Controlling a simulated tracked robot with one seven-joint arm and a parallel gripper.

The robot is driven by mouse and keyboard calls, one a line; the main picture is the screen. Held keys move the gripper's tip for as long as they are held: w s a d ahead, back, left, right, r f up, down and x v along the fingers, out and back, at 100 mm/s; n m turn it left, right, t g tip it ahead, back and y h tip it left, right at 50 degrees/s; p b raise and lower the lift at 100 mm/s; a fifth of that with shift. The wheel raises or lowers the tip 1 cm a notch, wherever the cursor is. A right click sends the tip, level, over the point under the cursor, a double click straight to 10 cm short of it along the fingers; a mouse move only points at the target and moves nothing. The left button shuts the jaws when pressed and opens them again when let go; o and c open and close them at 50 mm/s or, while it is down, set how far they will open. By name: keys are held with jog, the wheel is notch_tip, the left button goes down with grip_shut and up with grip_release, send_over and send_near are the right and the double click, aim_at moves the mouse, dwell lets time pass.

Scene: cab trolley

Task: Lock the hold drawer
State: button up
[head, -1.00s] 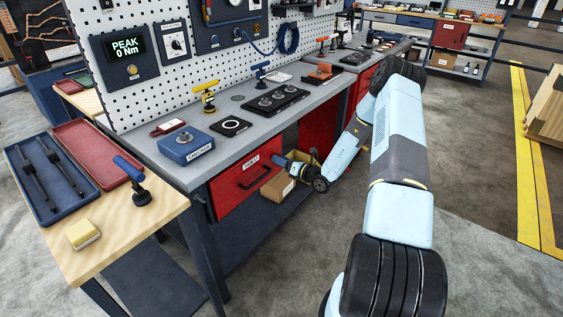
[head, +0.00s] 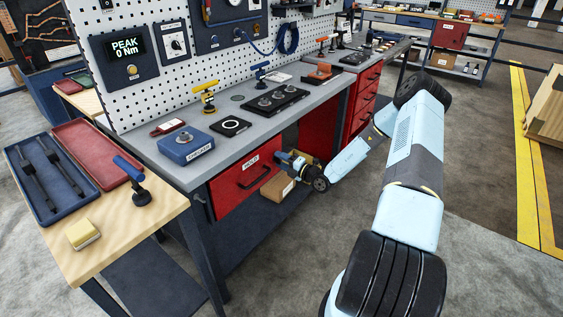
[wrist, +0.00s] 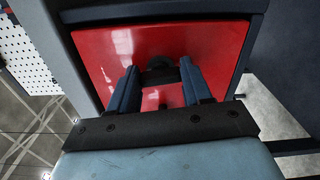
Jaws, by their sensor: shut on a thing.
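The hold drawer (head: 235,190) is red, with a dark bar handle and a white label, under the near workbench. Its front looks flush with the bench frame. My gripper (head: 277,157) is at the right end of this drawer front. In the wrist view my gripper (wrist: 160,82) has its two dark fingers on either side of a small dark knob-like piece (wrist: 160,64) in front of a glossy red panel (wrist: 215,50). It is shut on that piece. The fingers hide part of it, and its turn angle cannot be told.
A cardboard box (head: 277,188) sits on the shelf below my gripper. The grey worktop (head: 222,143) above carries a blue checker box (head: 186,144) and several tools. A wooden side table (head: 125,222) stands at the left. Open floor lies to the right.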

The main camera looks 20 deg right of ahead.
jog(key=shift+d+m, duration=0.2)
jog(key=shift+m, duration=0.5)
jog(key=shift+f, duration=0.15)
jog(key=o, duration=1.1)
jog(key=shift+a, duration=0.1)
jog(key=shift+c, duration=0.2)
jog(key=v, duration=1.3)
jog(key=shift+s+d, duration=0.2)
jog(key=shift+s, duration=0.1)
